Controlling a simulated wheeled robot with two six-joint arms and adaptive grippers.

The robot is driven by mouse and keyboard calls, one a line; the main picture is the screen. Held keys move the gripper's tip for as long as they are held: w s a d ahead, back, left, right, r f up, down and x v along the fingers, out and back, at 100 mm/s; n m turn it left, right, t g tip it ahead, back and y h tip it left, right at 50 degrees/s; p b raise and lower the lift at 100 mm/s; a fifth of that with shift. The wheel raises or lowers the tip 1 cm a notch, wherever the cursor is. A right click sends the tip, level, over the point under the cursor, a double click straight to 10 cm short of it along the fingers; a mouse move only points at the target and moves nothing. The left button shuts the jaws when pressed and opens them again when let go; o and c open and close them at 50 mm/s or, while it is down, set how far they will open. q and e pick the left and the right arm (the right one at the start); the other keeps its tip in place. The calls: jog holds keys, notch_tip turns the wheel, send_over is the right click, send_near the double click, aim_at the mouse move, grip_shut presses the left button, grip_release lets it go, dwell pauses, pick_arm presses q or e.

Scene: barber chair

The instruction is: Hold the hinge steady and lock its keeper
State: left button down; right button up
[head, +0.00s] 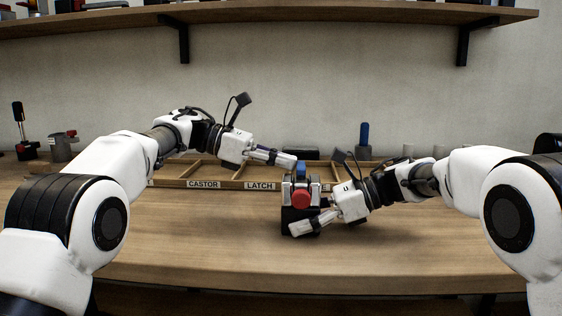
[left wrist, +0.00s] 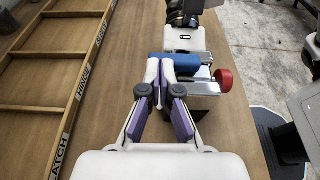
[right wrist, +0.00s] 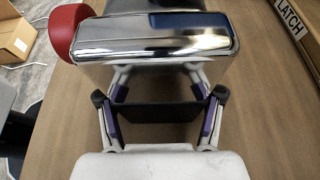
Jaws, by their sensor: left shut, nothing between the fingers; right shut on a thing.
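The hinge stands on the bench in the head view, with a chrome body (right wrist: 150,45), a red round knob (head: 301,197) and a dark base (head: 290,214). A blue bar (head: 303,169), probably the keeper, lies at its top; it also shows in the left wrist view (left wrist: 183,66). My right gripper (head: 302,229) is shut on the dark block (right wrist: 158,112) below the chrome body. My left gripper (left wrist: 160,72) is shut and empty, its tips at the end of the blue bar. I cannot tell whether they touch it.
A wooden tray with labelled compartments (head: 225,185) lies behind the hinge. A blue-handled tool (head: 364,138) stands behind at the right, and other tools (head: 64,145) stand at the left. A shelf (head: 270,16) hangs above. The bench front is clear.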

pick_arm(q)
jog(key=shift+w+d, duration=0.45)
jog(key=shift+d, duration=0.8)
jog(key=shift+w+d, duration=0.2)
jog(key=shift+d, duration=0.95)
dwell(0.9)
